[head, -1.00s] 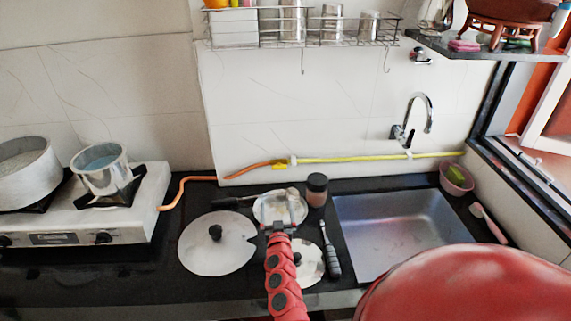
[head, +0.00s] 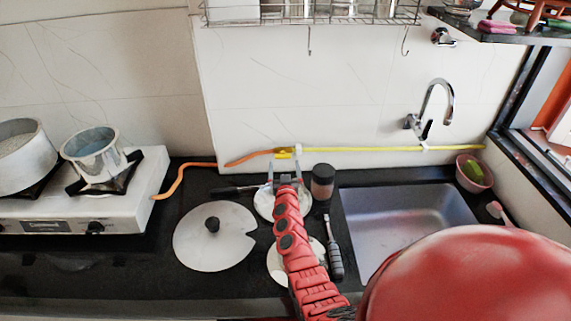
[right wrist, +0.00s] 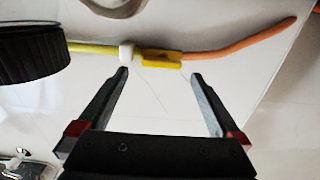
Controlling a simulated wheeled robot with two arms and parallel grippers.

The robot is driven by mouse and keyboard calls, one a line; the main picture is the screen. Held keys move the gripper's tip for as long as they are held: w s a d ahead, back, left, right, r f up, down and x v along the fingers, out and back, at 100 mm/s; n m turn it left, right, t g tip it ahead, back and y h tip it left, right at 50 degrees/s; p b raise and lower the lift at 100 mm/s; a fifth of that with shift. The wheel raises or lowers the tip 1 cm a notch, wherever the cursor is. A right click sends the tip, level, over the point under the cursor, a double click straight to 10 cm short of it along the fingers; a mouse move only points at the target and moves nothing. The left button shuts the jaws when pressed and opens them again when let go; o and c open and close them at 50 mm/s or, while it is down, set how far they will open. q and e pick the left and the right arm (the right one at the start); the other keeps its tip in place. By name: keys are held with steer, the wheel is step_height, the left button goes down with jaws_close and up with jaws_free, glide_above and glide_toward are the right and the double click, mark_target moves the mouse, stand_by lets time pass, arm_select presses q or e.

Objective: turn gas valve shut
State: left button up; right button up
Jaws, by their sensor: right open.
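The yellow gas valve (head: 284,154) sits on the wall where the orange hose meets the yellow pipe. In the right wrist view the valve (right wrist: 161,58) lies just beyond my fingertips, with a white clamp beside it on the pipe. My right gripper (head: 285,167) is open and empty, its two fingers pointing at the wall just below the valve. In the right wrist view the open right gripper (right wrist: 158,76) spans the clamp and the valve, apart from both as far as I can see. My left gripper is not in view.
The orange hose (head: 185,169) runs left to the white stove (head: 130,200) with two pots. A dark-lidded jar (head: 322,183) stands right of my gripper. Lids (head: 215,245) and plates lie on the black counter. The sink (head: 400,220) is at right.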

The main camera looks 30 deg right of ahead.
mark_target(283, 157)
steer(key=shift+b+x, duration=0.55)
steer(key=shift+x, duration=0.55)
steer(key=shift+w+d+r, duration=0.15)
steer(key=shift+w+d, duration=0.05)
steer(key=shift+w, duration=0.2)
steer(key=shift+c, duration=0.3)
steer(key=c, duration=1.2)
